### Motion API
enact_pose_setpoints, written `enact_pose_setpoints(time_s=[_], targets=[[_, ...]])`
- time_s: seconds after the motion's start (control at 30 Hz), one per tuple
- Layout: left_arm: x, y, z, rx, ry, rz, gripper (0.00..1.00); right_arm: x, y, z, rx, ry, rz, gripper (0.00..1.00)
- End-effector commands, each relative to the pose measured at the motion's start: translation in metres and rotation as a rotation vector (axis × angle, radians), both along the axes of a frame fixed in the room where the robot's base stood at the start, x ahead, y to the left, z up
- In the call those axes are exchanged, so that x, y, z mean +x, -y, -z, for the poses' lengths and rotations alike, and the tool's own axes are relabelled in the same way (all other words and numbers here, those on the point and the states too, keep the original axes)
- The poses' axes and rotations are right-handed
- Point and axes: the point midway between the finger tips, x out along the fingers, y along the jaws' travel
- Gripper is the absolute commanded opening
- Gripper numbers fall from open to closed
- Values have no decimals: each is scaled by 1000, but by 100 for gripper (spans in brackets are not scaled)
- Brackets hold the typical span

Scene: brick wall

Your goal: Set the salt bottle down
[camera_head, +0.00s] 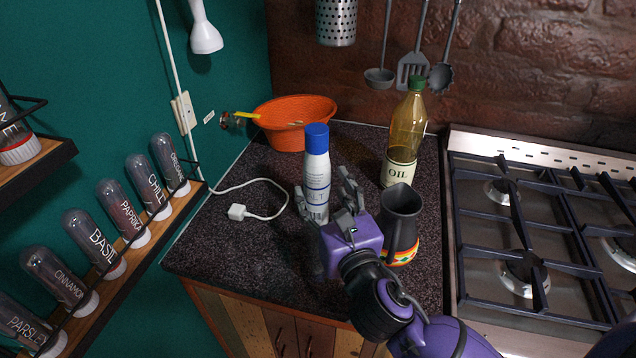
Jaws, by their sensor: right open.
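The salt bottle (317,168) is white with a blue cap and stands upright on the dark counter (222,245). My right gripper (325,199) is open, with its fingers on either side of the bottle's lower part. I cannot tell whether the fingers touch it. The bottle's base is partly hidden by the gripper. My left gripper is not in view.
A dark pitcher (400,218) stands close to the right of my gripper, with an oil bottle (405,135) behind it. An orange bowl (290,112) is at the back. A white cable plug (238,212) lies left on clear counter. The stove (500,240) is right.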

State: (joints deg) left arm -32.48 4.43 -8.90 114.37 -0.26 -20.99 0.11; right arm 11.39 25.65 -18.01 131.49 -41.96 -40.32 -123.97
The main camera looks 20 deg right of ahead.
Motion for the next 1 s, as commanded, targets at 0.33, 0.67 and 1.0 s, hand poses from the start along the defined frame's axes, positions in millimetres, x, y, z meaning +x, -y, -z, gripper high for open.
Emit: enact_pose_setpoints(time_s=[0.33,0.67,1.0], targets=[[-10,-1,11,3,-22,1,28,-69,0,3,0,-5,0,59],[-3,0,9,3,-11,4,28,-84,-1,1,-1,-1,0,59],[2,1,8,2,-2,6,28,-84,-1,1,-1,-1,0,59]])
